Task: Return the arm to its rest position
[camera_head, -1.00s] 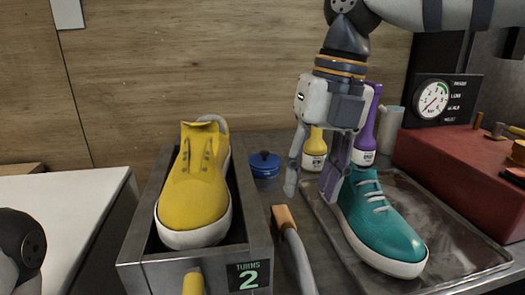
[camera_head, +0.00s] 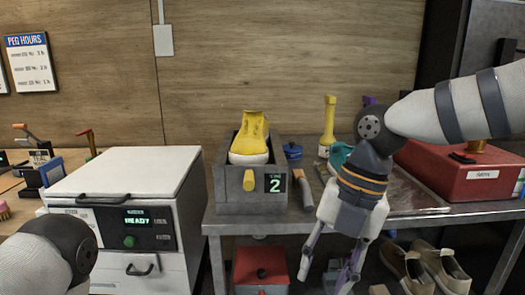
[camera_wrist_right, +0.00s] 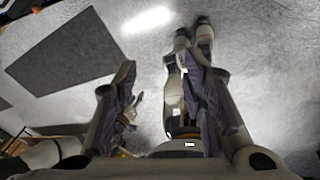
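My right gripper (camera_head: 324,282) hangs fingers down in front of the bench, past its front edge. Its two fingers are apart with nothing between them; the right wrist view also shows the open gripper (camera_wrist_right: 160,75) above the floor. The yellow sneaker (camera_head: 250,140) sits in the grey metal box (camera_head: 230,195) marked "TURNS 2". The teal sneaker (camera_head: 338,155) is mostly hidden behind my right arm. My left arm shows only at the lower left; its gripper is out of view.
A metal bench (camera_head: 222,220) carries the box, a blue jar (camera_head: 293,151), a wooden-handled tool (camera_head: 303,188) and a red case (camera_head: 470,178). A white machine (camera_head: 120,180) reading "READY" stands left. Beige shoes (camera_head: 440,268) and a red container (camera_head: 260,268) are below the bench.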

